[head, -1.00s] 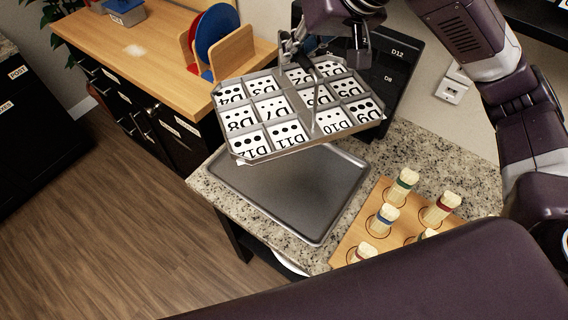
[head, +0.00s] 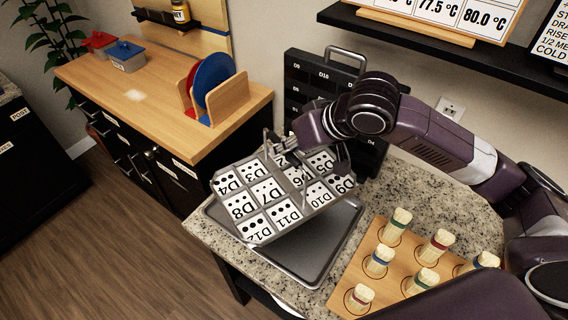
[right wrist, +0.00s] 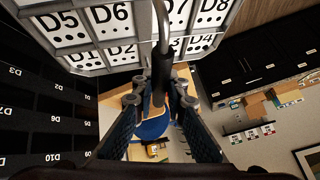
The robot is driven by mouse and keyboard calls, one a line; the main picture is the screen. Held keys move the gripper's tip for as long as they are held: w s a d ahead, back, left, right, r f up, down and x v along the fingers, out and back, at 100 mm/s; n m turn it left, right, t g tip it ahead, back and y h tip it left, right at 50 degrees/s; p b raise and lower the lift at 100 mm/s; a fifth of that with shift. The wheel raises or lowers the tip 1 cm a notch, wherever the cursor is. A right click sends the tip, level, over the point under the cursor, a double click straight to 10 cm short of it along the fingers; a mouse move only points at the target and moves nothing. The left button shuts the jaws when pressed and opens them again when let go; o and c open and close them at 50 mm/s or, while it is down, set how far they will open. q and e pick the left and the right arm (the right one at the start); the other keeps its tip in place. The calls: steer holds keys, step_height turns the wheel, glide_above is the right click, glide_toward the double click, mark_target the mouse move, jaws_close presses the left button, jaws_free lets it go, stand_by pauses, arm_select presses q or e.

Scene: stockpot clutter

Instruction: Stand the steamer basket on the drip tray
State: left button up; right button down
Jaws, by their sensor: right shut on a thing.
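The steamer basket (head: 268,207) is a grey metal grid with compartments showing D-numbered cards and a thin central handle. My right gripper (head: 283,148) is shut on the top of this handle, seen close in the right wrist view (right wrist: 162,85). The basket hangs tilted over the drip tray (head: 322,258), a flat grey rimmed metal tray on the speckled counter. The basket covers the tray's back and left; the front right of the tray is bare. I cannot tell whether the basket touches it. My left gripper is not in view.
A wooden board (head: 400,265) with several coloured-banded pegs is right of the tray. A black labelled rack (head: 309,92) stands behind the basket. A wooden holder with round discs (head: 213,82) stands on the cabinet at left. A dark shelf (head: 440,50) overhangs the back.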

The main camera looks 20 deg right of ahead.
glide_above(284, 180)
steer(key=shift+w+f, duration=0.1)
steer(key=shift+f, duration=2.65)
steer(key=c, duration=1.9)
jaws_free()
steer(key=shift+f, duration=0.15)
steer(key=shift+c, duration=0.2)
steer(key=v, duration=1.2)
steer(key=shift+b, duration=0.4)
